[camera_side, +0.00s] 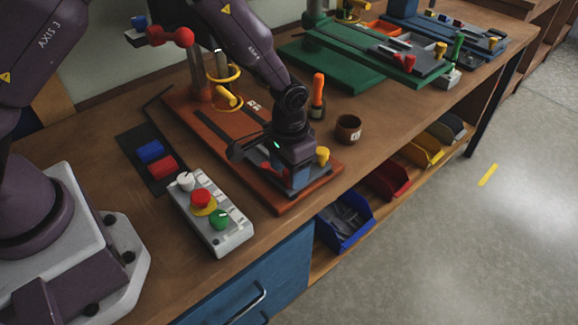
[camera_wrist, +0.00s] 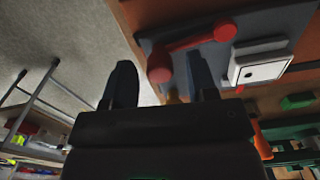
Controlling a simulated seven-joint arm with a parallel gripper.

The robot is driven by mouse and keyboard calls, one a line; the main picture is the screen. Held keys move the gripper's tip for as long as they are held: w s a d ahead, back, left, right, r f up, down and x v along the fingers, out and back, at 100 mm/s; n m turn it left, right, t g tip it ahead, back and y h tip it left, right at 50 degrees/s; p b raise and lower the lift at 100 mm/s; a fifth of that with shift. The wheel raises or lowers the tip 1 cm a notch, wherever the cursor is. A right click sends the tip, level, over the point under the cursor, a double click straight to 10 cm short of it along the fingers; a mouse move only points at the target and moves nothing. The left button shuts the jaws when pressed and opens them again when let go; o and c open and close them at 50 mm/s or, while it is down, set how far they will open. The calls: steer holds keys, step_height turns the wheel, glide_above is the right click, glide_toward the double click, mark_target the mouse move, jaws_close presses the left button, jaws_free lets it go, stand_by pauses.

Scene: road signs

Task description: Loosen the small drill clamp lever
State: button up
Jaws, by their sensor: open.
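The nearer drill stands on an orange-brown base (camera_side: 300,205) in the side view, with a grey vise plate at its front. My gripper (camera_side: 291,172) is low over that plate and hides much of it. In the wrist view a red lever (camera_wrist: 195,43) with rounded ends lies across the grey plate (camera_wrist: 290,22). My gripper (camera_wrist: 160,62) is open, with its dark fingers on either side of the lever's near end. I cannot tell whether they touch it. A pale metal block (camera_wrist: 262,70) sits beside the right finger. A yellow knob (camera_side: 322,155) shows right of my gripper.
A control box (camera_side: 212,215) with coloured knobs is left of the base. An orange-handled tool (camera_side: 318,90) and a brown cup (camera_side: 348,129) stand behind. Another drill has a green base (camera_side: 330,65). Bins, including a blue one (camera_side: 345,222), sit below the bench edge.

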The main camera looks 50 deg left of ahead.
jaws_close()
steer(key=shift+s, duration=0.1)
steer(key=s+m, duration=0.1)
steer(key=m, duration=0.1)
steer(key=s+m, duration=0.1)
steer(key=m, duration=0.1)
steer(key=shift+s, duration=0.1)
steer(key=shift+s+a+m, duration=0.25)
steer(key=shift+s+m, duration=0.25)
steer(key=shift+m, duration=0.5)
steer(key=shift+s+a+m, duration=0.2)
steer(key=shift+s+m, duration=0.3)
steer(key=shift+m, duration=0.5)
jaws_free()
steer(key=shift+r, duration=0.15)
